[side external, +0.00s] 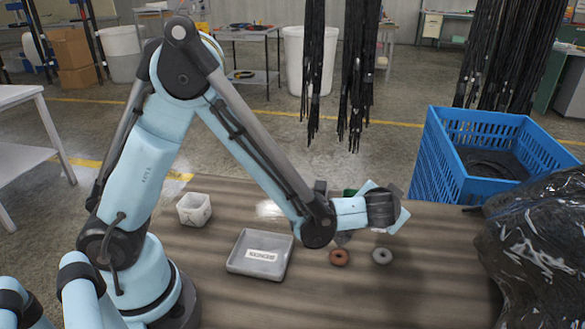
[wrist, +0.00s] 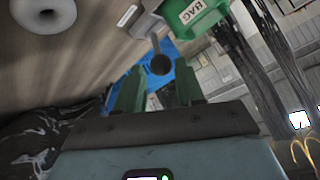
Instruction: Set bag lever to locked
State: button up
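The green housing with a white BAG label (wrist: 196,14) is at the top of the wrist view, partly cut off. A grey lever arm (wrist: 155,42) runs from beside it to a dark round knob (wrist: 160,64). My gripper (wrist: 158,72) has its two green fingers apart, with the knob showing in the gap between their tips. I cannot tell whether the fingers touch it or how deep it lies. In the side view a bit of green (side external: 350,192) shows behind my wrist; the lever and my fingertips are hidden there. The lever's lock position cannot be read.
On the table lie a grey tray with a label (side external: 259,254), a small white cup (side external: 194,209), a brown ring (side external: 339,257) and a grey ring (side external: 382,255). A black plastic bag (side external: 535,250) and blue crate (side external: 440,165) are right. Black hoses (side external: 358,70) hang behind.

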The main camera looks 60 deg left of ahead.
jog(key=v, duration=0.8)
jog(key=shift+s+r, duration=0.15)
jog(key=shift+r, duration=0.05)
jog(key=s+a+r+m+g+h, duration=0.1)
jog(key=s+a+r+g+h, duration=0.1)
jog(key=s+a+h, duration=0.4)
jog(key=s+a, duration=0.4)
jog(key=s, duration=0.2)
jog(key=shift+r, duration=0.4)
